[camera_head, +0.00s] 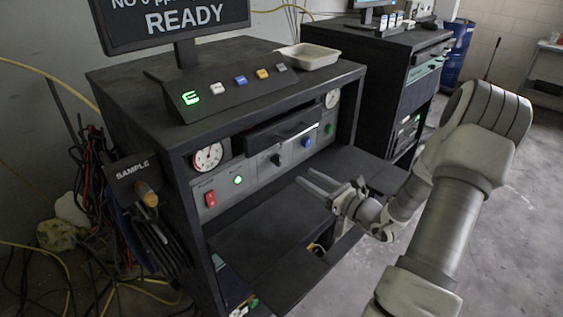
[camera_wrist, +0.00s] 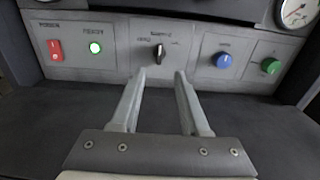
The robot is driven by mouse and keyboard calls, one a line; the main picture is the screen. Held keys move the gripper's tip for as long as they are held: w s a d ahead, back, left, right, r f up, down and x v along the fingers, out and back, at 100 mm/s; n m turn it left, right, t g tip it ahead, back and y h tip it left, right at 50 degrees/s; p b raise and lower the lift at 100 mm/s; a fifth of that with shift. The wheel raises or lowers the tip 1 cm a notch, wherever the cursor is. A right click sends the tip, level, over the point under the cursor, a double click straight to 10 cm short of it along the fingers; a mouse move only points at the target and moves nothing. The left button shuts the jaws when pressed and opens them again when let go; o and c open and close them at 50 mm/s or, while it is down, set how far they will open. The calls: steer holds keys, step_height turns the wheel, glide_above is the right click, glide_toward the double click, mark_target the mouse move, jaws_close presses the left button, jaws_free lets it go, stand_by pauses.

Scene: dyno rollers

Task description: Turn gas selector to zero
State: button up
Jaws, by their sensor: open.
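The gas selector (camera_wrist: 159,53) is a small black knob on the grey front panel, between the green light and the blue knob. Its pointer stands close to upright, and the labels around it are too blurred to read. In the head view the selector (camera_head: 276,160) shows at the middle of the panel. My gripper (camera_wrist: 157,75) is open and empty, its two fingers pointing at the panel on either side of the selector's line. The fingertips are apart from the knob. In the head view my gripper (camera_head: 304,184) is in front of the panel, over the black shelf.
A red switch (camera_wrist: 55,49) and green light (camera_wrist: 95,47) are left of the selector. A blue knob (camera_wrist: 222,60) and green knob (camera_wrist: 270,66) are to its right. A black drawer handle (camera_head: 284,133) juts out above. The shelf (camera_head: 262,231) below is clear.

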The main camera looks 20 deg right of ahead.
mark_target(280, 161)
steer(key=x, duration=1.1)
steer(key=shift+b, duration=0.3)
jaws_close()
